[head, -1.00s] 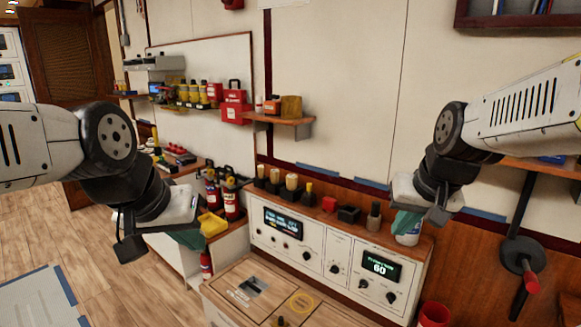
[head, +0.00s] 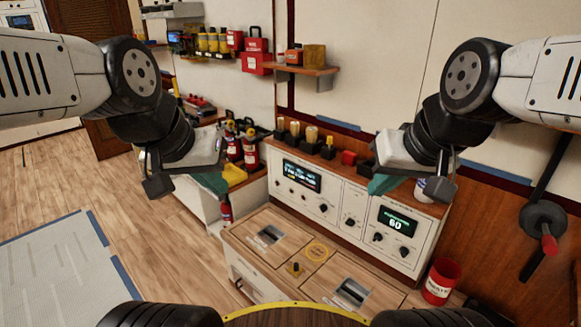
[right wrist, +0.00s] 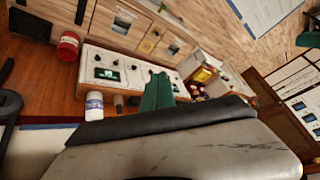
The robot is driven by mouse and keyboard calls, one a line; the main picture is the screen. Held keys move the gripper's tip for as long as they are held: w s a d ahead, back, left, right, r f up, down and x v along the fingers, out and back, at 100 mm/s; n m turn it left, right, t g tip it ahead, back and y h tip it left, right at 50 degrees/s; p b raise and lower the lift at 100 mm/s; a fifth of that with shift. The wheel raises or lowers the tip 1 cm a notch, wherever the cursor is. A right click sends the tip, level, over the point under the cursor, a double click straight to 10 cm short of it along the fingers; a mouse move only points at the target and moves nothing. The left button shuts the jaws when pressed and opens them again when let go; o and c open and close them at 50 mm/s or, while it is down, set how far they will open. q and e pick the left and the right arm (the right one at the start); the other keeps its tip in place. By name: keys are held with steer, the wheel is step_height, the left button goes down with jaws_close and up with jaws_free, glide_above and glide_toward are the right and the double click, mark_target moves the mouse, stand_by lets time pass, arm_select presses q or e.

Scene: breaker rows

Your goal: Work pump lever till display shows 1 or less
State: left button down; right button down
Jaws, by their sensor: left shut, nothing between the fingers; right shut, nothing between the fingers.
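The display (head: 397,220) on the right part of the grey console reads 60. A black lever with a round hub and a red grip (head: 548,243) is on the wood-panelled wall at the far right; it appears to be the pump lever. My left gripper (head: 212,182), with teal fingers, is shut and empty above the left cabinet, far from the lever. My right gripper (head: 382,185) is shut and empty in front of the console's top shelf, left of the lever and apart from it. Its teal fingers also show in the right wrist view (right wrist: 157,92).
A red bin (head: 441,282) stands right of the console, below the lever. A wooden counter (head: 318,262) with inset plates lies before the console. Fire extinguishers (head: 249,148) stand at the left cabinet. A white bottle (right wrist: 94,106) is near the right gripper. Floor (head: 135,230) is open at left.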

stand_by(0.6)
steer(key=w+d+r+m+g+h, duration=0.1)
steer(key=w+d+m, duration=0.3)
steer(key=d, duration=0.8)
steer(key=w+d+r+m+g+h, duration=0.1)
steer(key=w+d, duration=0.4)
steer(key=d, duration=0.8)
steer(key=s+d+f+m+g, duration=0.1)
steer(key=s+d+m, duration=0.1)
steer(key=d, duration=0.9)
steer(key=s+d+f+m+g+h, duration=0.1)
steer(key=s+d, duration=0.4)
steer(key=d, duration=0.7)
steer(key=shift+s+f+m, duration=0.15)
steer(key=shift+f+m, duration=0.35)
steer(key=shift+f, duration=0.25)
